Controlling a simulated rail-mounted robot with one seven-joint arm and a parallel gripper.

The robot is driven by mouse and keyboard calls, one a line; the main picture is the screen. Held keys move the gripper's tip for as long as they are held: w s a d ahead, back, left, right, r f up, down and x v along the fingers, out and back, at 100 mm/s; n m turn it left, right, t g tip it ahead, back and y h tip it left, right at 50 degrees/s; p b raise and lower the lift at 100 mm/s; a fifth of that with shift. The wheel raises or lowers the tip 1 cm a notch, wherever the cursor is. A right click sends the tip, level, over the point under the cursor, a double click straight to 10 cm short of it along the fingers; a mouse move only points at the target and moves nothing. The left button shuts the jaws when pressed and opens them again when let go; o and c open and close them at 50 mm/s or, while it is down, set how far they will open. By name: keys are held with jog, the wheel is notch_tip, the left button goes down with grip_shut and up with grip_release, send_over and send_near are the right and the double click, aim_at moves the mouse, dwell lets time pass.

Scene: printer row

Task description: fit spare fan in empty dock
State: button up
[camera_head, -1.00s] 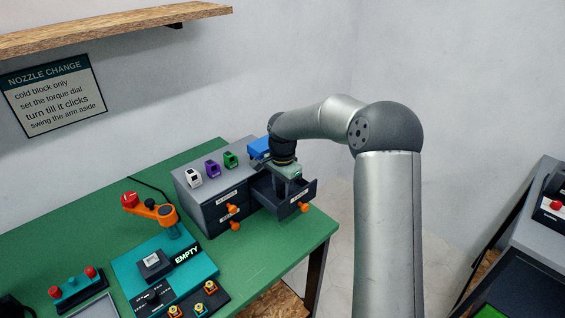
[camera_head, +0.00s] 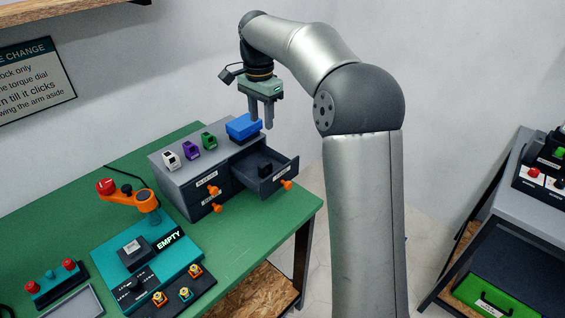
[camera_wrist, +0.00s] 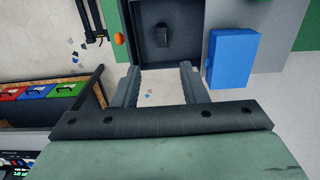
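An open dark drawer (camera_head: 283,192) of the grey cabinet holds a small black item (camera_head: 265,168), possibly the spare fan; it also shows in the wrist view (camera_wrist: 162,38). My gripper (camera_head: 261,122) hangs above the cabinet, near the blue box, with its fingers pointing down. In the wrist view its two fingers (camera_wrist: 158,82) are apart with nothing between them. The drawer lies ahead of the fingertips there. A teal station (camera_head: 185,254) marked EMPTY (camera_head: 170,239) stands on the green bench, with a grey square block (camera_head: 135,252) on it.
A blue box (camera_head: 243,127) and white, purple and green pieces (camera_head: 190,148) sit on the cabinet. An orange swing arm (camera_head: 140,197) with a red knob stands behind the teal station. Small yellow-topped parts (camera_head: 185,294) lie in front. Another bench (camera_head: 490,195) is at right.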

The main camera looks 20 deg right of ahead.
jog(key=s+f+n, duration=0.4)
jog(key=s, duration=0.7)
jog(key=s+f+n, duration=0.4)
jog(key=s, duration=0.8)
jog(key=s+f+n, duration=0.4)
jog(key=s, duration=0.8)
jog(key=shift+s+t, duration=0.15)
jog(key=shift+t, duration=0.15)
jog(key=shift+o, duration=0.5)
